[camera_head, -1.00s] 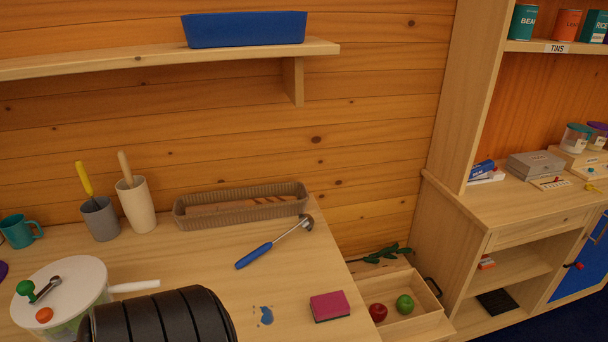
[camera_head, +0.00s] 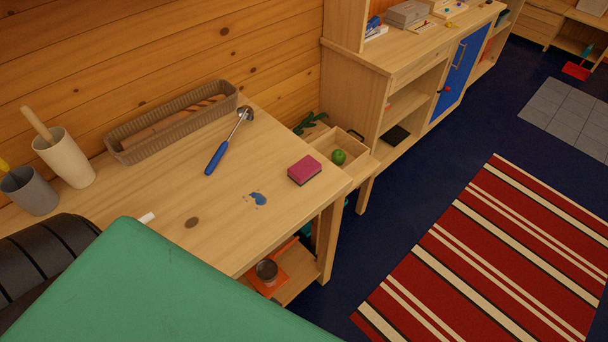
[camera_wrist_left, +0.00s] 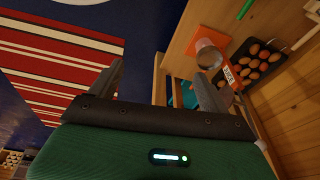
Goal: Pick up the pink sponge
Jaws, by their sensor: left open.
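The pink sponge (camera_head: 304,170), with a dark underside, lies on the wooden worktop (camera_head: 225,225) near its right-hand edge in the head view. A blue splash (camera_head: 258,198) is on the wood to its left. My left gripper (camera_wrist_left: 157,70) shows in the left wrist view with its two fingers wide apart and nothing between them. The sponge is not seen in that view. In the head view my green and black arm parts cover the lower left, and the left fingertips are not seen. My right gripper is in neither view.
A striped rug (camera_head: 500,255) lies on open floor to the right.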

